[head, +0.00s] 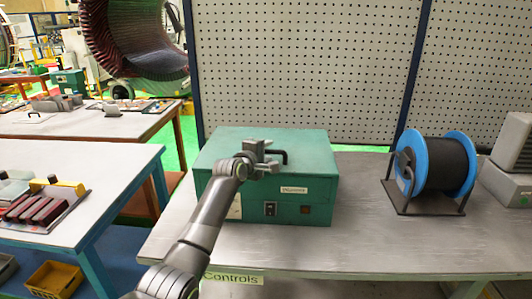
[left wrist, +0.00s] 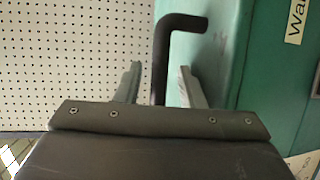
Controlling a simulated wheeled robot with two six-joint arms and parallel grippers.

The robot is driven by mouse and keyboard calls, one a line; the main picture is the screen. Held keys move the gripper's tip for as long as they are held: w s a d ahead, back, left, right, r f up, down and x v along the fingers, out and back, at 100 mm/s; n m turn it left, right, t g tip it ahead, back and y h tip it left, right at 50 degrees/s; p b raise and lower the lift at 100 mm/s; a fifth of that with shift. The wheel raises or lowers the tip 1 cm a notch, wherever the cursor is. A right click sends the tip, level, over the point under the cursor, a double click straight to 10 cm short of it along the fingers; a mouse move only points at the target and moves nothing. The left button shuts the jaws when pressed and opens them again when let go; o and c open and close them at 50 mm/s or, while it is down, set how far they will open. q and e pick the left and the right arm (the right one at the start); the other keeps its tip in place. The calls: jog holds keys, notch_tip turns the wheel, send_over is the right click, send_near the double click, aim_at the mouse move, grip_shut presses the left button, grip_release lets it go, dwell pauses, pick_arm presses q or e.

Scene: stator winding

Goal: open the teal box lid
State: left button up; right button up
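The teal box (head: 310,200) stands on the grey workbench with its lid (head: 305,142) closed. A black bent handle (head: 284,155) is on the lid; it also shows in the left wrist view (left wrist: 160,62). My left gripper (head: 270,158) is at the handle, over the front part of the lid. In the left wrist view its fingers (left wrist: 158,78) are apart, with the handle between them and gaps showing on both sides. The gripper hides part of the lid and handle in the head view. My right gripper is not in view.
A blue spool (head: 459,165) of dark wire on a stand is right of the box, with clear bench between. A perforated panel (head: 300,70) rises behind. A second table (head: 75,225) with red parts is at left. A grey object (head: 512,160) sits far right.

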pick_arm(q)
jog(key=shift+c, duration=0.3)
grip_shut()
